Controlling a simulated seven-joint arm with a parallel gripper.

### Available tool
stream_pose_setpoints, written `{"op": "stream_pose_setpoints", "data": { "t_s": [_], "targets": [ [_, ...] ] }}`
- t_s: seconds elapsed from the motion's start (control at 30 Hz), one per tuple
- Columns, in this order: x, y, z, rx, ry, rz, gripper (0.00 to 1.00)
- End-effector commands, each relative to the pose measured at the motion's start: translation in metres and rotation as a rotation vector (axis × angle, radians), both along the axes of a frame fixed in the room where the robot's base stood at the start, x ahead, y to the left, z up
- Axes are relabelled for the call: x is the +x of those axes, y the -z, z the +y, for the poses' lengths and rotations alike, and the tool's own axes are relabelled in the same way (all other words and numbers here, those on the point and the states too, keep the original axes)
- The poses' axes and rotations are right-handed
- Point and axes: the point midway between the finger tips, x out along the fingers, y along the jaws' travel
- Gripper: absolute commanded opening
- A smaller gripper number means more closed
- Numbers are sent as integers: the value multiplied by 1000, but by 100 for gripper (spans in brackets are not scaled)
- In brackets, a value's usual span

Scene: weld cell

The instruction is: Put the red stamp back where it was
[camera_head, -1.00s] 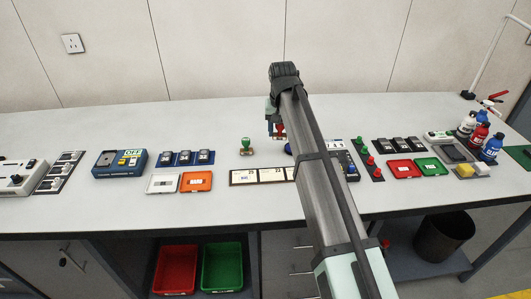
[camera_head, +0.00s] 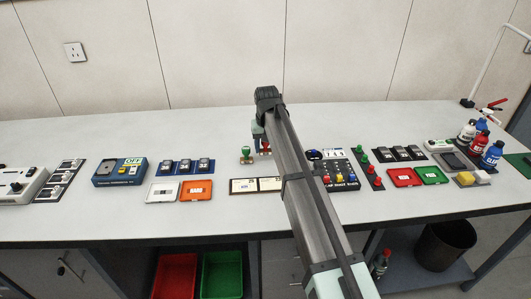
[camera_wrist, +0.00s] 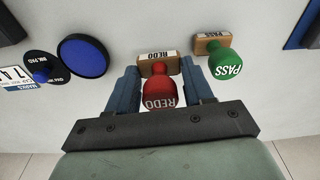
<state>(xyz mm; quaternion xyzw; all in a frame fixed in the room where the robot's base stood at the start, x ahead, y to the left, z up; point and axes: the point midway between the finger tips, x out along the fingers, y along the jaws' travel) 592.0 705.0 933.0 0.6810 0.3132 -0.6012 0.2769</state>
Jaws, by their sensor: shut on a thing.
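The red REDO stamp (camera_wrist: 160,92), with a red knob and a wooden base, is between the two fingers of my gripper (camera_wrist: 160,88) in the wrist view. My gripper is shut on it. In the head view my arm partly hides the red stamp (camera_head: 265,147), just right of the green PASS stamp (camera_head: 246,153). The green stamp also stands to the right in the wrist view (camera_wrist: 222,64), apart from the fingers. Whether the red stamp's base touches the bench is hard to tell.
Card panels (camera_head: 257,185) lie in front on the bench (camera_head: 120,218). A button panel (camera_head: 338,177) stands to the right.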

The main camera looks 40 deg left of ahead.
Motion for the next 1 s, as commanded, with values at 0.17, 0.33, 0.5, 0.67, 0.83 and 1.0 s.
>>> {"op": "stream_pose_setpoints", "data": {
  "t_s": [0.17,0.33,0.5,0.67,0.83,1.0],
  "targets": [
    [0,22,-1,-2,0,1,32],
    [0,32,0,0,1,0,32],
    [0,32,0,0,1,0,32],
    [0,35,0,-1,1,1,32],
    [0,34,0,-1,0,1,62],
    [0,34,0,-1,0,1,62]
  ]
}}
